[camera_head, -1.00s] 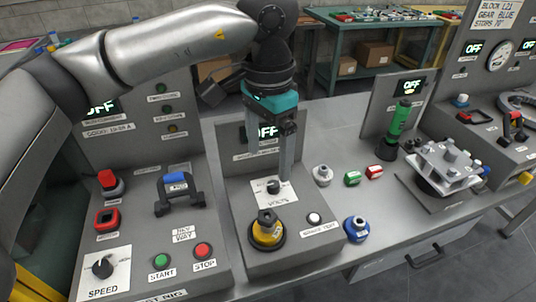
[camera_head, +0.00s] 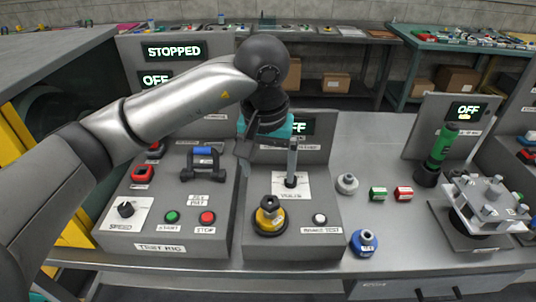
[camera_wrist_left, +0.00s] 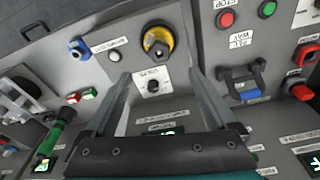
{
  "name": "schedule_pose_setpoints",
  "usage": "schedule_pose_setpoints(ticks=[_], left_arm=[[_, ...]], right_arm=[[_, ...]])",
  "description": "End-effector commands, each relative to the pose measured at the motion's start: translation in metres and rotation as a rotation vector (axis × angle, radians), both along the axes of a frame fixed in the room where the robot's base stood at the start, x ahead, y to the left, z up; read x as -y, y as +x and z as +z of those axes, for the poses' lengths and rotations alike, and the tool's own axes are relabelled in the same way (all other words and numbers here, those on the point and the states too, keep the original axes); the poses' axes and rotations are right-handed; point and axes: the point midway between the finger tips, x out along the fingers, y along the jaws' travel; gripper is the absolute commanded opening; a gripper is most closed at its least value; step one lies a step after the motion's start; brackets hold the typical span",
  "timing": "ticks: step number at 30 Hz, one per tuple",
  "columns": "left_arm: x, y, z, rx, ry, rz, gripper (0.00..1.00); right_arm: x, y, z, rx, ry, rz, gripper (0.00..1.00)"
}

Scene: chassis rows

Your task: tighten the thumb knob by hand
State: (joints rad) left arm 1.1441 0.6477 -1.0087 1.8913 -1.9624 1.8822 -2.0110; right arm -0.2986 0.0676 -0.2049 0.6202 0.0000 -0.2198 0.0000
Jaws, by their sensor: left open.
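A yellow round fitting with a dark knob on top (camera_head: 269,211) stands at the front of the middle console; it also shows in the left wrist view (camera_wrist_left: 157,40). Behind it is a small black VOLTS dial knob (camera_head: 291,181) on a white plate. I cannot tell for certain which is the thumb knob. My left gripper (camera_head: 268,170) points down over the VOLTS plate, open and empty. In the left wrist view its two fingers (camera_wrist_left: 160,80) are wide apart, with the dial between them in the picture and the yellow fitting beyond the tips. My right gripper is not in view.
The left console holds a SPEED knob (camera_head: 125,209), a black-and-blue handle (camera_head: 203,164) and START and STOP buttons. A blue fitting (camera_head: 364,242), a grey fitting (camera_head: 347,184), a green cylinder (camera_head: 441,150) and a white clamp fixture (camera_head: 487,203) stand to the right.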

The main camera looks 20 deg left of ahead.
Motion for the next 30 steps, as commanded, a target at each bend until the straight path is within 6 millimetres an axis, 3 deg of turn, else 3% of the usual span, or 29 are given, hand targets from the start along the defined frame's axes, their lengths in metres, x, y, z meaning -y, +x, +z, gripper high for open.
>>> schedule_pose_setpoints(ticks=[6, 15, 29, 30], left_arm=[[0.0, 0.005, -0.046, -0.006, 0.0, -0.001, 0.91], [0.0, 0.013, -0.091, -0.003, 0.0, -0.003, 0.91], [-0.001, 0.015, -0.101, 0.0, 0.0, -0.003, 0.91], [-0.001, 0.015, -0.101, 0.0, 0.0, -0.003, 0.86]], right_arm=[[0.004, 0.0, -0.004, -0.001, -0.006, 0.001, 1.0], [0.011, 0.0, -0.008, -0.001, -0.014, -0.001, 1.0], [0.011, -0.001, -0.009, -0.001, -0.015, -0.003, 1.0], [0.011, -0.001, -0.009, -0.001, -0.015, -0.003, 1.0]])
